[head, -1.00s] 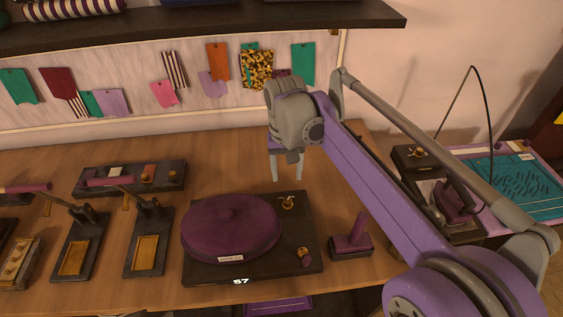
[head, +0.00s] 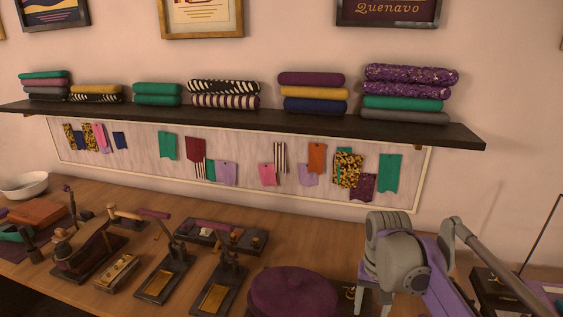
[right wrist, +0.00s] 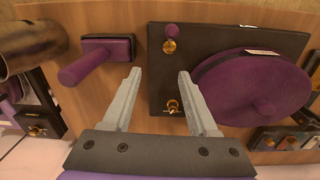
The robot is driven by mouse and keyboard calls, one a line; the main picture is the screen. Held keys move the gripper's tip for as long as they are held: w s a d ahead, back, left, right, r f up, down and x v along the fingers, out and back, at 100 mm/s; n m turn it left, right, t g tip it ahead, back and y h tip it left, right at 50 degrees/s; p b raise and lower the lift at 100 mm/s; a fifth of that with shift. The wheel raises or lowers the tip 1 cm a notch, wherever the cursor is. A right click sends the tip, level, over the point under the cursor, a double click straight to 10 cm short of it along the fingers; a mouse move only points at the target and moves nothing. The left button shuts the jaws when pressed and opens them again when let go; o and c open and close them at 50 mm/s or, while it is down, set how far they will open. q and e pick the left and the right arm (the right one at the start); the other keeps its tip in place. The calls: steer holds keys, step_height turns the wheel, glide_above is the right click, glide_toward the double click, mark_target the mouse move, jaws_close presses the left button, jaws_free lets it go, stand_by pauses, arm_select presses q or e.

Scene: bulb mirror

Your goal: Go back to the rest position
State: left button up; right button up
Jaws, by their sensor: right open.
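My right gripper (right wrist: 158,76) is open and empty in the right wrist view, its two grey fingers apart over the wooden table. In the head view my right gripper (head: 374,297) shows at the bottom, to the right of a round purple lid (head: 292,292), its fingertips cut off by the frame edge. In the right wrist view the purple lid (right wrist: 250,85) sits on a dark base (right wrist: 210,40) with brass fittings, to the right of the fingers. My left gripper is in neither view.
A purple-handled block (right wrist: 105,55) stands on the table beside the base. Lever presses (head: 170,270) and a dark tray (head: 220,237) are to the left. A dark shelf (head: 250,118) with folded cloths runs along the wall, above pinned swatches (head: 195,150).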

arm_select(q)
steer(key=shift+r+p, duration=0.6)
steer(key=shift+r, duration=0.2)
arm_select(e)
steer(key=s+f+n+t, duration=0.1)
steer(key=s+f+t, duration=0.1)
steer(key=s, duration=0.4)
steer(key=s+a+f+n+t, duration=0.1)
steer(key=s+f, duration=0.4)
steer(key=s, duration=0.2)
steer(key=s+a+f+n+t, duration=0.1)
steer(key=s+f+t, duration=0.1)
steer(key=s, duration=0.4)
steer(key=shift+s+a+f+n+t, duration=0.2)
steer(key=shift+f+n+t, duration=0.1)
steer(key=shift+f, duration=0.35)
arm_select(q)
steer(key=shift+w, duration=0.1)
